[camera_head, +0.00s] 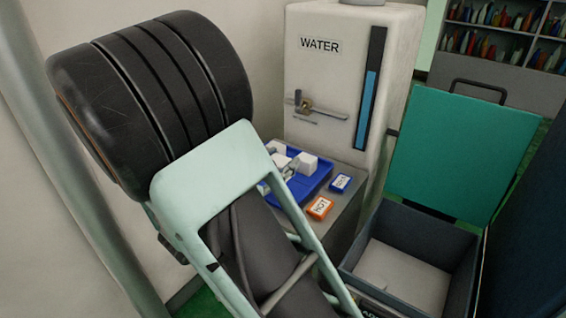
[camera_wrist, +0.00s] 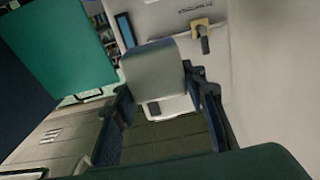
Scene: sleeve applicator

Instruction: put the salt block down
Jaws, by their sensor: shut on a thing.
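My gripper (camera_wrist: 158,88) shows in the wrist view with its two dark fingers on either side of a pale grey-white block, the salt block (camera_wrist: 153,70). It is shut on the block and holds it up. I cannot make out what lies directly under the block. In the head view my gripper and the held block cannot be told apart clearly. A blue tray (camera_head: 309,185) there holds several white blocks (camera_head: 307,163) and stands on a grey counter (camera_head: 350,203). Part of the tray is hidden behind the large pale-green and black parts close to the camera.
A white WATER tank (camera_head: 340,85) stands behind. A dark box (camera_head: 455,262) with a raised teal lid (camera_head: 455,150) is open at right. Shelves (camera_head: 505,40) stand at the back.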

